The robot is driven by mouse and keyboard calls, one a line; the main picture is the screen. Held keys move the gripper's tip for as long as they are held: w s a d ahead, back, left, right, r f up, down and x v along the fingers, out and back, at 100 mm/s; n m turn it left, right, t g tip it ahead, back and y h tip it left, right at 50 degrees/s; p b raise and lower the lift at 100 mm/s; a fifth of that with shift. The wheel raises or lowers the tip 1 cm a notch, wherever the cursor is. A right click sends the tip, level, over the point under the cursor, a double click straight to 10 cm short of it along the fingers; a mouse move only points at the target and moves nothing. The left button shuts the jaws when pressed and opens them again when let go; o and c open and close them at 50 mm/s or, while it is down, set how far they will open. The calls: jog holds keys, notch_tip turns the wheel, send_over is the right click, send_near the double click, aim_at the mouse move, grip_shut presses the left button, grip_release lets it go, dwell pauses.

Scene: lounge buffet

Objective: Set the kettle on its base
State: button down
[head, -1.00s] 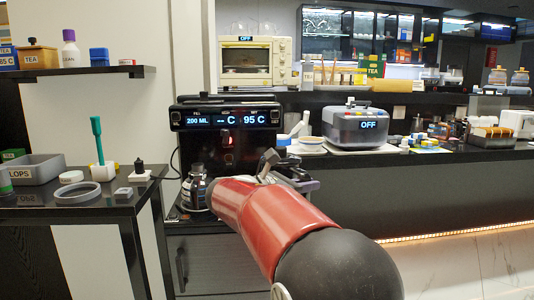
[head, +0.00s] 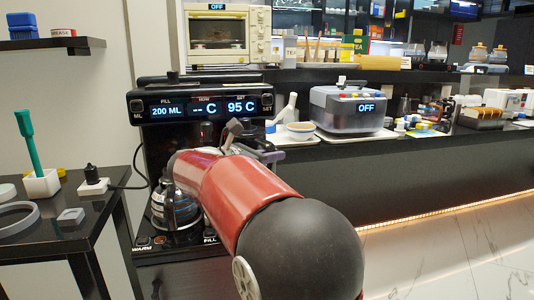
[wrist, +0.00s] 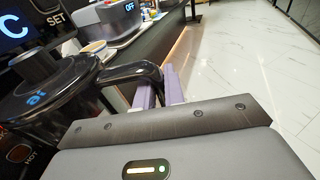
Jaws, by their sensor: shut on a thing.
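The dark, glossy kettle (head: 174,212) is at the front of the black water machine (head: 200,105), low in its bay. In the wrist view the kettle (wrist: 48,98) fills the left side, with its lid on and its black handle (wrist: 128,73) reaching right. My gripper (wrist: 160,88) has its pale purple fingers shut on the handle's outer end.
The machine's display reads 200 ML and 95 C. A side table (head: 75,235) at left holds a green-handled brush (head: 28,145) in a white holder and a black plug (head: 93,178). A grey appliance (head: 345,110) stands on the right counter. The floor at right is clear.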

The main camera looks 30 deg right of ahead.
jog(key=shift+s+r+p, duration=0.1)
jog(key=shift+r+p, duration=0.15)
jog(key=shift+p, duration=0.2)
jog(key=shift+f+b, duration=1.5)
jog(key=shift+f, duration=2.25)
jog(key=c, duration=1.6)
grip_release()
jog(key=shift+c, duration=0.2)
jog(key=shift+a+f+b, duration=0.1)
jog(key=shift+f+b, duration=0.45)
jog(key=shift+f, duration=0.05)
jog(key=shift+a+f+b, duration=0.1)
jog(key=shift+f+b, duration=0.25)
jog(key=shift+f, duration=0.3)
jog(key=shift+f, duration=0.25)
jog(key=shift+a, duration=0.15)
